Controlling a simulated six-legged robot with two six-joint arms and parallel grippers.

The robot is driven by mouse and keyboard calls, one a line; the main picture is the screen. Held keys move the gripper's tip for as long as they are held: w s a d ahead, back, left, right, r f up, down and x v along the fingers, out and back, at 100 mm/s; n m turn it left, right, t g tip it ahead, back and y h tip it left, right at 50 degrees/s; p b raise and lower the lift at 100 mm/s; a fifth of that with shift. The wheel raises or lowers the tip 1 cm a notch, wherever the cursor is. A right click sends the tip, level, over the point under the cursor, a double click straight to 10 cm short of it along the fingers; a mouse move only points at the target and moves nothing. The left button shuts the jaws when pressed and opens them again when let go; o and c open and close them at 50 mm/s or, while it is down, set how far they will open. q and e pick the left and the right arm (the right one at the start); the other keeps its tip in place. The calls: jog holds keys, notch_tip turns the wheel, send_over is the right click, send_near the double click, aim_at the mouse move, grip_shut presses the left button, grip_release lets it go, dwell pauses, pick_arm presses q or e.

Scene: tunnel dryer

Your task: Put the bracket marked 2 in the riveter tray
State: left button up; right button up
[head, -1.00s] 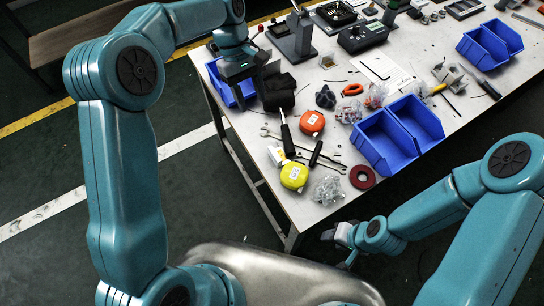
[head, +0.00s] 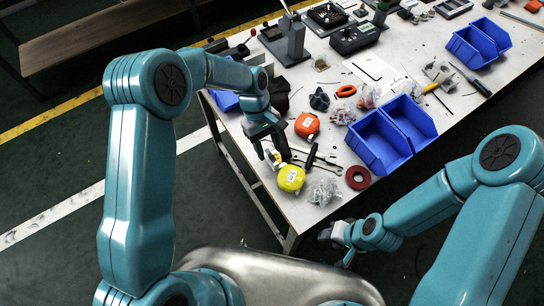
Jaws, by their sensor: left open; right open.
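I cannot make out a mark 2 on any part. A small white piece (head: 274,157) lies near the table's left edge, partly hidden by my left gripper; I cannot tell whether it is a bracket. My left gripper (head: 271,152) is open, low over the table's left edge, beside the yellow tape measure (head: 291,178) and orange tape measure (head: 307,125). A grey press with a lever (head: 288,42) stands at the back; I cannot tell which tray is the riveter's. My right gripper (head: 333,234) is open, beyond the table's front edge.
Blue double bins stand at the front (head: 390,137) and back right (head: 478,43). Wrenches, a red ring (head: 358,177) and a clear bag (head: 324,191) lie nearby. A black object (head: 279,94) and another blue bin (head: 226,100) are behind my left arm.

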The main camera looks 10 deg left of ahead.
aim_at(270, 155)
pick_arm(q)
jog(key=shift+x, duration=1.2)
grip_shut()
jog(key=shift+r, duration=0.15)
notch_tip(270, 155, up, 10)
jog(key=p, duration=0.6)
jog(key=a+r+m+g+y+b, duration=0.1)
jog(key=a+r+m+y, duration=0.2)
jog(key=a+r+m, duration=0.5)
jog(key=shift+s+a+r+m+b, duration=0.15)
jog(key=shift+a+m+b, duration=0.25)
jog(key=shift+a, duration=0.4)
